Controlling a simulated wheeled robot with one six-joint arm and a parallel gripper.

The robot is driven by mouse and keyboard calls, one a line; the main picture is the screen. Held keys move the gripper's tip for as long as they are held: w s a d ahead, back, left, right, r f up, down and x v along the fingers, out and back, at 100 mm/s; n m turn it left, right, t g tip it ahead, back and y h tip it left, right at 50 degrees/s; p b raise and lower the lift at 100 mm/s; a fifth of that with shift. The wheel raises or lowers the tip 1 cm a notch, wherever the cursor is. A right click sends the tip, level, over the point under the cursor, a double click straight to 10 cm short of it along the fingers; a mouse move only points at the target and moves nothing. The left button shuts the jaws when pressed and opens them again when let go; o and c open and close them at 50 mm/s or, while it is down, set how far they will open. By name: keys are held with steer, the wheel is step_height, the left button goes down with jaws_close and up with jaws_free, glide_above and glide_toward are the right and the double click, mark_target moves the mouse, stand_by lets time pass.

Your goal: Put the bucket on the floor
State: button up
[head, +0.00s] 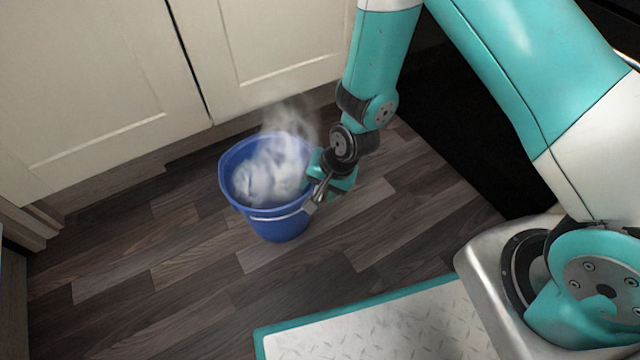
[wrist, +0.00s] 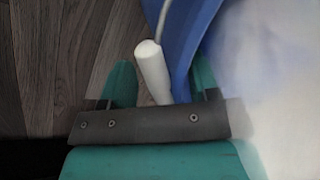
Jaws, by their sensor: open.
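A blue bucket (head: 275,222) stands upright on the wood floor in front of the white cabinets. It holds whitish, steaming contents (head: 268,172). In the wrist view the bucket's blue wall (wrist: 190,40) rises at the middle right. Its white handle grip (wrist: 153,70) lies between my fingers, with a thin wire leading up from it. My gripper (head: 314,203) is at the bucket's right rim; it also shows in the wrist view (wrist: 165,85). Its teal fingers are open around the grip, with a gap visible on the left side.
White cabinet doors (head: 95,80) stand behind and left of the bucket. A dark black panel (head: 450,120) is to the right. My base platform is at the lower right. The wood floor (head: 170,270) is clear left and in front of the bucket.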

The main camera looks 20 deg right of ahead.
steer(key=s+d+r+n+g+y+p, duration=0.1)
steer(key=s+r+n+p, duration=0.25)
steer(key=r, duration=1.15)
steer(key=s+r+n+p, duration=0.2)
steer(key=r+n+p, duration=0.15)
steer(key=r, duration=1.25)
steer(key=s+d+r+n+g, duration=0.1)
steer(key=s+d+r+n, duration=0.2)
steer(key=s+r+n, duration=0.3)
steer(key=s+r, duration=0.4)
steer(key=s, duration=0.1)
steer(key=shift+s+r+p, duration=0.2)
steer(key=shift+r+p, duration=0.15)
steer(key=shift+p, duration=0.05)
step_height(320, 180, up, 49)
steer(key=p, duration=4.8)
steer(key=shift+p, duration=0.4)
